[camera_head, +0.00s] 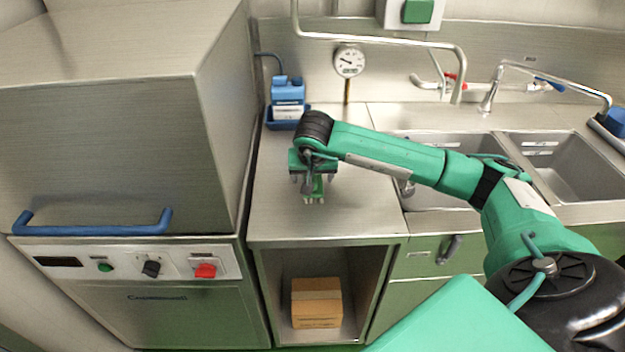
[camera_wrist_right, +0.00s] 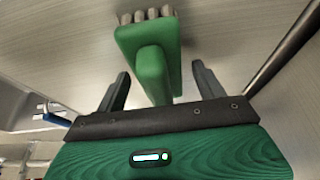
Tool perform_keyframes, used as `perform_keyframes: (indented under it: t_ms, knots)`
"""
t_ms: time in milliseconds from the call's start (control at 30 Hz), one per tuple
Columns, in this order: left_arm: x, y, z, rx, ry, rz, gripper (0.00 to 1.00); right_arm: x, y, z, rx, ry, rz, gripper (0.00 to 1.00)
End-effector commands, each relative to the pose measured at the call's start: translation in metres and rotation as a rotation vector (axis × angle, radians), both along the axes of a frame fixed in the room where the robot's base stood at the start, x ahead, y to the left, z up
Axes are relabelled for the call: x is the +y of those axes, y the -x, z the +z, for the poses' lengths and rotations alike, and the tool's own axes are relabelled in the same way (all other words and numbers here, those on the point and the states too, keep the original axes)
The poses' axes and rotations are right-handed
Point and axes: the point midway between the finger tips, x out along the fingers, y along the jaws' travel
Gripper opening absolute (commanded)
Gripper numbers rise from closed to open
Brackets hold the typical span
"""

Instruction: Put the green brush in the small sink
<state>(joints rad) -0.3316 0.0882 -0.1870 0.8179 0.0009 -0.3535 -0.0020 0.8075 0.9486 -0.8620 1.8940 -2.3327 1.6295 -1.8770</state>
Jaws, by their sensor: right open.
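The green brush (camera_head: 315,193) is on the steel counter, below my right gripper (camera_head: 314,181), which partly hides it in the head view. In the right wrist view the brush (camera_wrist_right: 150,62) shows a green block with pale bristles at its far end. My right gripper (camera_wrist_right: 162,84) is open, with one dark finger on each side of the brush handle and a gap on both sides. Two sink basins lie to the right: a left basin (camera_head: 462,197), partly hidden by my right arm, and a right basin (camera_head: 565,168). I cannot tell which is smaller. My left gripper is out of view.
A blue bottle (camera_head: 287,92) in a blue tray stands at the counter's back left. A gauge (camera_head: 349,61) and pipe rise behind. A large steel machine (camera_head: 125,130) borders the left. Taps (camera_head: 487,103) stand behind the basins. A cardboard box (camera_head: 316,303) sits under the counter.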

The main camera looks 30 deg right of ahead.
Motion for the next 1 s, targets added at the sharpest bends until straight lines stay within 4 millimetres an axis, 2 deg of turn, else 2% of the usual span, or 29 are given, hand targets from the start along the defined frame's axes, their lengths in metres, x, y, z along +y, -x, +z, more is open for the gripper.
perform_keyframes:
  t_ms: [67,100,333,400,633,767,867,1000]
  knots:
    - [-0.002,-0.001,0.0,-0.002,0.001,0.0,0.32,0.0,0.0,0.0,0.0,0.0,0.0,0.71]
    - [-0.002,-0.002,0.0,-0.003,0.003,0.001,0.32,0.0,0.0,0.0,0.0,0.0,0.0,0.67]
    - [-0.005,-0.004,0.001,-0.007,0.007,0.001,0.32,0.0,0.0,0.0,0.0,0.0,0.0,0.22]
    - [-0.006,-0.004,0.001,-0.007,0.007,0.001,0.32,0.0,0.0,0.001,-0.001,0.001,0.0,0.16]
    - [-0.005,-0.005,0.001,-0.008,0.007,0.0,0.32,0.0,0.0,0.002,-0.001,0.001,0.0,0.16]
    - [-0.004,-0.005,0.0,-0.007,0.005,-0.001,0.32,0.0,-0.001,0.009,-0.003,0.001,0.0,0.16]
    - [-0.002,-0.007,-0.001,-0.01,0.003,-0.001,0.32,0.0,-0.001,0.02,-0.004,-0.001,0.001,0.16]
    - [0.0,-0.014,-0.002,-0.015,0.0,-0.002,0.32,0.0,-0.001,0.05,-0.008,0.001,-0.001,0.16]
